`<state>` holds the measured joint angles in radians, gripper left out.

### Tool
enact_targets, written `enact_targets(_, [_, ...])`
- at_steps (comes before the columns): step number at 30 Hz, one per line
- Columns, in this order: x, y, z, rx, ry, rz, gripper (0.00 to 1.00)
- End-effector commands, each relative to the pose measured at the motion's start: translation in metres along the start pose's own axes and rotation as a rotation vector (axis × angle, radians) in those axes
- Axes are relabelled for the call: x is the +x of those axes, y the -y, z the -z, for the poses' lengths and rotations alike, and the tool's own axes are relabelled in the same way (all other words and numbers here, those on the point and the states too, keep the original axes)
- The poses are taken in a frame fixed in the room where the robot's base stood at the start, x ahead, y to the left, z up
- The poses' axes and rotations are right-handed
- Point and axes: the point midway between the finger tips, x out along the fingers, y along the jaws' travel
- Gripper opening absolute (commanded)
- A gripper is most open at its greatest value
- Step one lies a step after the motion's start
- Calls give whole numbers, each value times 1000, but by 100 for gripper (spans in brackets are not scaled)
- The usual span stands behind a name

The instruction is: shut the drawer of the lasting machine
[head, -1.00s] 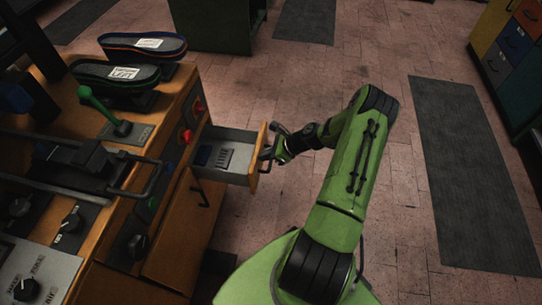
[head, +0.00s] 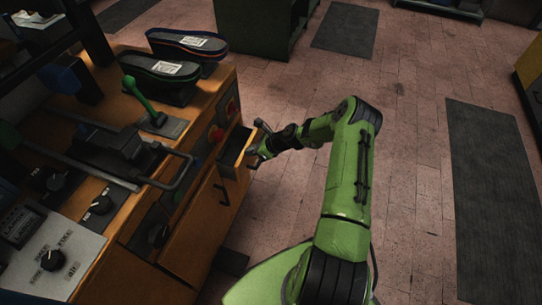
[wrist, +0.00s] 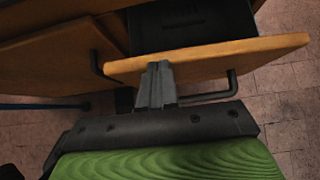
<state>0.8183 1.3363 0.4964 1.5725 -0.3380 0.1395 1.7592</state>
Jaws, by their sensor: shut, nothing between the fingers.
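The lasting machine (head: 190,235) is a wooden cabinet with controls on top, at the left of the head view. Its drawer (head: 236,148) sticks out a short way from the cabinet's right face. In the wrist view the drawer's wooden front (wrist: 215,58) spans the upper part, with the dark inside showing behind it. A dark bar handle (wrist: 215,92) is on the front. My gripper (head: 258,152) is at the drawer front. In the wrist view its fingers (wrist: 158,75) are shut and empty, up against the front beside the handle; exact contact is hard to tell.
Two shoe soles (head: 182,62) rest on the machine top near a green lever (head: 140,98). A red button (head: 216,133) is left of the drawer. A cupboard handle (head: 222,190) sits below it. The floor (head: 420,150) to the right is clear, with a dark mat (head: 490,180).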

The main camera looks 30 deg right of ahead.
Motion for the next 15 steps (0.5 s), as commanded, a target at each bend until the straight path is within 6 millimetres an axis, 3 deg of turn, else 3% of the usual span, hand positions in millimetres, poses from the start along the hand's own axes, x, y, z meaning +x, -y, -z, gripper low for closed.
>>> enact_targets(6, [34,0,-29,-1,0,-1,0])
enact_targets(15, [56,0,-49,1,-2,0,0])
